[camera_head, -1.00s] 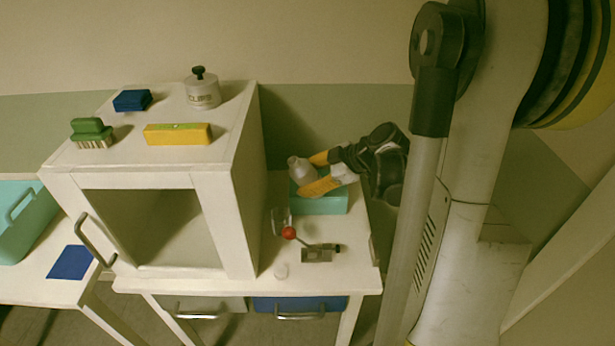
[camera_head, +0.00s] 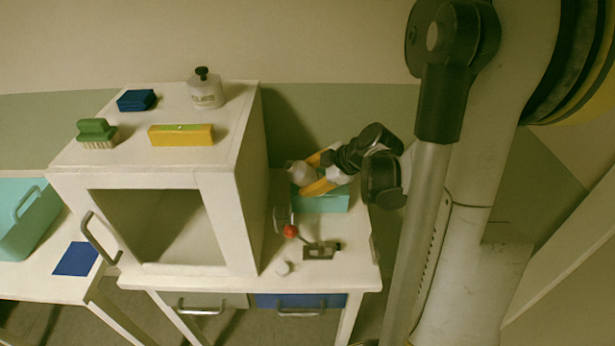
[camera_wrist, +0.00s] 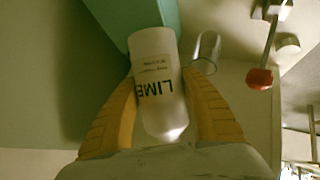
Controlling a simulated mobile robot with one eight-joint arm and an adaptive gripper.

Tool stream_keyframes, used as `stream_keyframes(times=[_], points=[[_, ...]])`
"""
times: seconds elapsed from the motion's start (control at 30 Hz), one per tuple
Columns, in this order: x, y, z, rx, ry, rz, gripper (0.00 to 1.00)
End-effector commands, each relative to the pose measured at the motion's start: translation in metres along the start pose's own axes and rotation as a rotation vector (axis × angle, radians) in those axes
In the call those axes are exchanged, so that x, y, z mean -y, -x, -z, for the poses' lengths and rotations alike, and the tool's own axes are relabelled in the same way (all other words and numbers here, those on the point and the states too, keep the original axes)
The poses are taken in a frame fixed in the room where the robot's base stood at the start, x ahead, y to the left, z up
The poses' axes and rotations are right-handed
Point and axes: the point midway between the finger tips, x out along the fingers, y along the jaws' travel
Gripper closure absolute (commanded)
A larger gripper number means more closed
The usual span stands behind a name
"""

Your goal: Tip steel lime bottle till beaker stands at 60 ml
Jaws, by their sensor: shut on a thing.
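My gripper (camera_head: 318,172) is shut on the pale steel lime bottle (camera_head: 299,173), above the teal block at the right of the table. In the wrist view the yellow fingers (camera_wrist: 161,108) press on both sides of the bottle (camera_wrist: 157,85), and its label reads LIME. The bottle looks tilted in the head view; its mouth is not clear. The clear beaker (camera_head: 282,219) stands on the table just below and in front of the bottle. It also shows in the wrist view (camera_wrist: 207,50), right of the bottle and apart from it. Its level and marks cannot be read.
The teal block (camera_head: 322,203) is under my gripper. A lever with a red knob (camera_head: 290,231) on a metal base (camera_head: 320,251) and a small white cap-like piece (camera_head: 283,268) lie in front of the beaker. A white cabinet (camera_head: 250,190) rises close on the left.

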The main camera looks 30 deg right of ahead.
Motion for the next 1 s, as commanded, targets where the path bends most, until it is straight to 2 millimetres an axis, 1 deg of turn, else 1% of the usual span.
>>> stream_keyframes(times=[0.53, 1.0], points=[[0.000, -0.001, -0.003, 0.098, 0.087, -0.034, 0.90], [-0.002, -0.002, -0.010, 0.191, 0.165, -0.068, 0.90]])
